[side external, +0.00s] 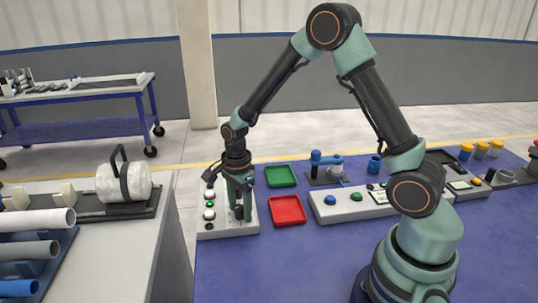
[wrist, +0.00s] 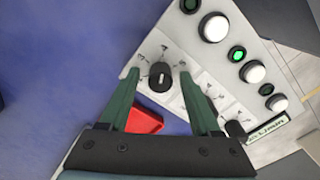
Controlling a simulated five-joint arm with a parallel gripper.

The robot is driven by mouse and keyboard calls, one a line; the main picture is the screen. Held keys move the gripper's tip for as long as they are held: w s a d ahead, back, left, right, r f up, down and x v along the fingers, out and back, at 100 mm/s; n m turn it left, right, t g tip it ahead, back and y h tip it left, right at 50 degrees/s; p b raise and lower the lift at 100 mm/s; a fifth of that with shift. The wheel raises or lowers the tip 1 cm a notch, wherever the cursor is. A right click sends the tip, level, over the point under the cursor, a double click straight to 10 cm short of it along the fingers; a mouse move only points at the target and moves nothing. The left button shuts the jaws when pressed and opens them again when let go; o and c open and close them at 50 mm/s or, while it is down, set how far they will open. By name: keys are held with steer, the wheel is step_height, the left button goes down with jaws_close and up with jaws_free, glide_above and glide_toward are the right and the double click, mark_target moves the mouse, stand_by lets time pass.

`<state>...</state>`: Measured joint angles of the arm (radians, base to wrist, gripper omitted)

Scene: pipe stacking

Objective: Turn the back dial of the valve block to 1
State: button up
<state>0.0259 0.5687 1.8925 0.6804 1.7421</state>
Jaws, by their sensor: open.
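The valve block (side external: 222,224) is a pale panel with dials and a row of buttons; it also shows in the wrist view (wrist: 155,45). My gripper (side external: 240,214) reaches straight down over it. In the wrist view my gripper (wrist: 161,74) is open, with one finger on either side of a round black dial (wrist: 160,76). Contact cannot be told. That dial has a pale pointer mark, and its scale numbers are too small to read. A second black dial (wrist: 236,130) sits at the lower right of the block. The right finger hides part of the panel between them.
White buttons (wrist: 213,27) and green lights (wrist: 237,54) line the block's other side. A red tray (side external: 288,210) and a green tray (side external: 280,175) lie right of the block. A control panel (side external: 345,204) stands farther right. The blue tabletop (side external: 265,265) in front is clear.

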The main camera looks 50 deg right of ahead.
jaws_close()
